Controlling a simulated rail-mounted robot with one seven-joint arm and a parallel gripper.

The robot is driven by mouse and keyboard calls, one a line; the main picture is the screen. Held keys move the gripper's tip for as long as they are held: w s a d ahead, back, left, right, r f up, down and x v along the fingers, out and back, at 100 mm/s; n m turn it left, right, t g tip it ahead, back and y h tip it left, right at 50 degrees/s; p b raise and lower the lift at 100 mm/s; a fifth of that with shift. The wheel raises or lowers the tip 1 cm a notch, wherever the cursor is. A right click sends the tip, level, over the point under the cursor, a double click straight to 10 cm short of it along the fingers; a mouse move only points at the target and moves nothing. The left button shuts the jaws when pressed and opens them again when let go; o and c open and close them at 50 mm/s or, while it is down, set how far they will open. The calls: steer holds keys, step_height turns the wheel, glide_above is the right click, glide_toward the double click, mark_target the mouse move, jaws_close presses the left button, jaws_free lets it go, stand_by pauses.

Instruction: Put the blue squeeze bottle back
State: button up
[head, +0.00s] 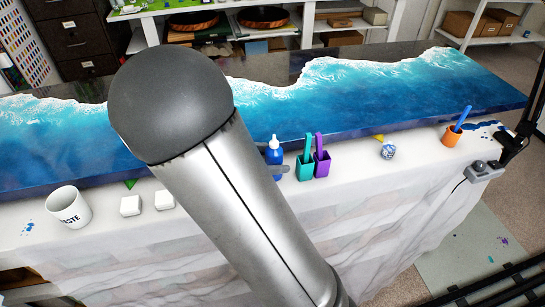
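The blue squeeze bottle (276,158) stands upright near the front edge of the table in the head view, just right of my arm. It has a white nozzle on top. My arm covers the area to its left. A small grey part of my gripper (277,169) shows at the bottle's lower body. The rest of my gripper is hidden behind my arm, so I cannot tell whether the fingers are shut on the bottle or only beside it.
A teal holder (305,170) and a purple holder (321,164) stand close to the bottle's right. Further right are a patterned cube (388,151) and an orange cup (451,137). A white waste cup (69,207) and white blocks (131,205) stand left. The blue resin slab (400,90) lies behind.

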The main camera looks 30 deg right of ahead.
steer(key=v, duration=1.2)
steer(key=s+d+m+y, duration=0.1)
steer(key=s, duration=0.1)
steer(key=s+f+m+g+y, duration=0.1)
steer(key=s+m+y, duration=0.1)
steer(key=s+d+m+y, duration=0.1)
steer(key=s, duration=0.1)
steer(key=shift+s+d+f+y+b, duration=0.15)
steer(key=shift+d+f+y+b, duration=0.15)
steer(key=shift+f+y, duration=0.1)
steer(key=s+a+f+m+t+y, duration=0.1)
steer(key=s+a+m+y, duration=0.3)
steer(key=s+m+y, duration=0.5)
steer(key=s+m+t, duration=0.1)
steer(key=m, duration=0.2)
steer(key=shift+f+m+t, duration=0.3)
steer(key=shift+f+t, duration=0.05)
steer(key=shift+t, duration=0.05)
